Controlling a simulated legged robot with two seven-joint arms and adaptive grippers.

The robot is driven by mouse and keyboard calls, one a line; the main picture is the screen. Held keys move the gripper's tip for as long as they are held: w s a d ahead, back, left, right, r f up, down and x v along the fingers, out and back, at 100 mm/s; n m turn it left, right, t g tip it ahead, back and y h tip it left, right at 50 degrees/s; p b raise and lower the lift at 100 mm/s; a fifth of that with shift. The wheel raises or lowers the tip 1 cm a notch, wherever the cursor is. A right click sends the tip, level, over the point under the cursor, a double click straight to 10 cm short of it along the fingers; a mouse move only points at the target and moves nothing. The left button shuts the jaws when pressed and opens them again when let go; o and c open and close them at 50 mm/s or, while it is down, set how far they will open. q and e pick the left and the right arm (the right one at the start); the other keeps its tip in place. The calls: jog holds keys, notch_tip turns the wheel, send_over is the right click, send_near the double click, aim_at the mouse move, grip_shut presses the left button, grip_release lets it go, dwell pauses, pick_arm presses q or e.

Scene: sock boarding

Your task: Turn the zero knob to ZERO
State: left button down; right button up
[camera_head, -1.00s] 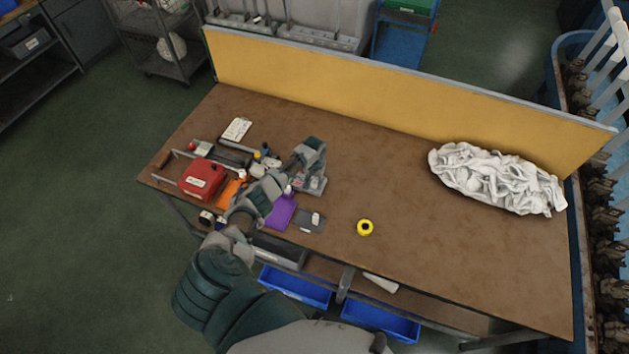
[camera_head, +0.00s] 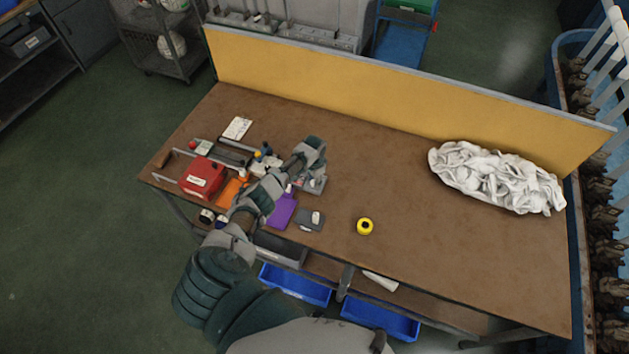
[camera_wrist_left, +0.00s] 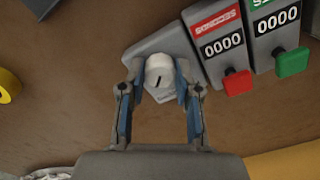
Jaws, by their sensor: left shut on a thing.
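The zero knob (camera_wrist_left: 159,77) is a white round knob with a dark pointer line, on a grey housing (camera_wrist_left: 163,43). My left gripper (camera_wrist_left: 160,90) has a finger on each side of the knob and is shut on it in the left wrist view. In the head view my left gripper (camera_head: 314,165) reaches over the devices at the left of the table and hides the knob. The ZERO mark cannot be made out. My right gripper does not show in any view.
A counter with a red button (camera_wrist_left: 238,82) and one with a green button (camera_wrist_left: 292,63) stand beside the knob. A yellow tape roll (camera_head: 365,227), a red case (camera_head: 202,177) and a white cloth heap (camera_head: 497,178) lie on the table (camera_head: 400,262). The table's middle is clear.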

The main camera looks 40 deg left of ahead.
pick_arm(q)
jog(key=shift+w, duration=0.1)
dwell(0.3)
jog(key=c, duration=1)
grip_release()
jog(key=shift+o, duration=1)
notch_tip(320, 180, up, 12)
jog(key=shift+f, duration=0.15)
jog(key=shift+w+a, duration=0.1)
